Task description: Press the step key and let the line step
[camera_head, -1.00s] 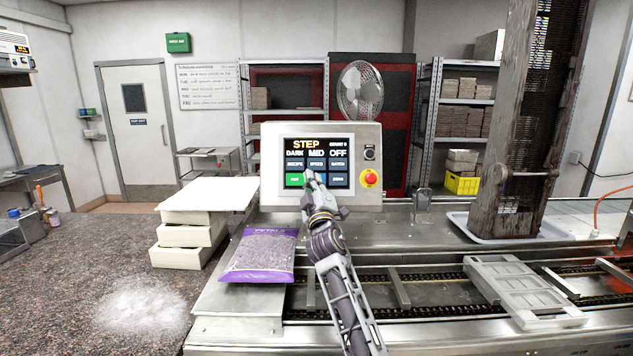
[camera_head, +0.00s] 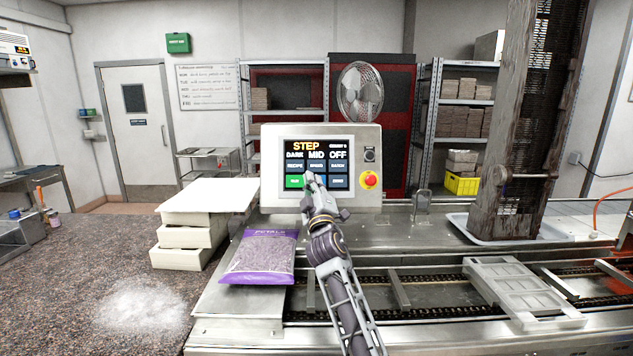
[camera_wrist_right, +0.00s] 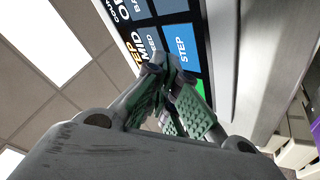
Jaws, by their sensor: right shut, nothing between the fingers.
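The control panel (camera_head: 271,160) is a pale box with a dark screen (camera_head: 316,149). The screen reads STEP at the top, with DARK, MID, OFF below. The step key is blue, labelled STEP, and shows large in the right wrist view (camera_wrist_right: 183,46). In the head view my gripper mostly hides it in the bottom row, beside a green key (camera_head: 293,181). My right gripper (camera_head: 310,175) is shut and empty, its fingertips in front of the lower screen; in the wrist view they (camera_wrist_right: 158,64) are right by the step key. I cannot tell whether they touch it. My left gripper is out of view.
A red stop button (camera_head: 369,180) sits on the panel's right side. A purple-edged petals bag (camera_head: 259,258) lies left of my arm, near stacked pale trays (camera_head: 184,238). A grey mould (camera_head: 522,289) lies on the line at right.

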